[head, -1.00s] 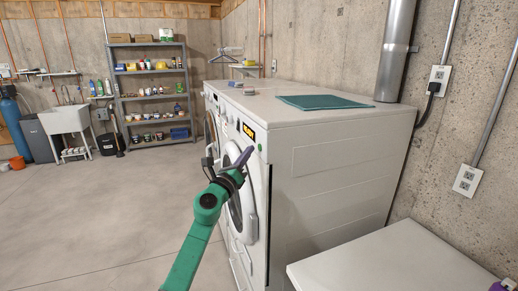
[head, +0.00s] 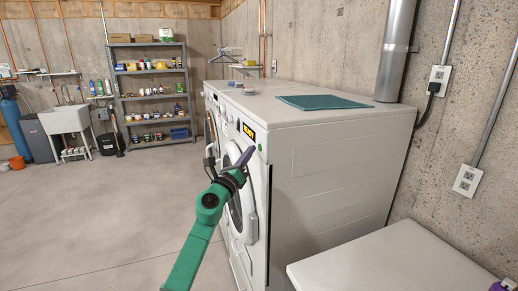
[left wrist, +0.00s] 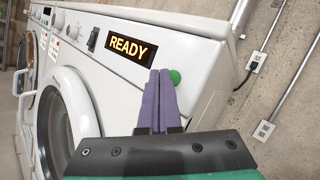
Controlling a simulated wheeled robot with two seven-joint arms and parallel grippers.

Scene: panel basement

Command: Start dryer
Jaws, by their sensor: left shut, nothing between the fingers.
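The dryer (head: 320,185) is the nearer white front-loading machine, seen from its side in the head view. Its display (left wrist: 131,45) reads READY in the left wrist view, and its round door (left wrist: 60,120) appears closed. A green button (left wrist: 175,76) sits on the panel to the right of the display; it also shows in the head view (head: 260,147). My left gripper (left wrist: 160,75) is shut and empty, its purple fingertips just left of the green button in the picture. I cannot tell whether they touch the panel.
A second white machine (left wrist: 30,55) stands beyond the dryer. A folded teal cloth (head: 323,102) lies on top of the dryer. A white surface (head: 390,262) is at the lower right. A shelf (head: 150,90) and sink (head: 70,122) stand far back.

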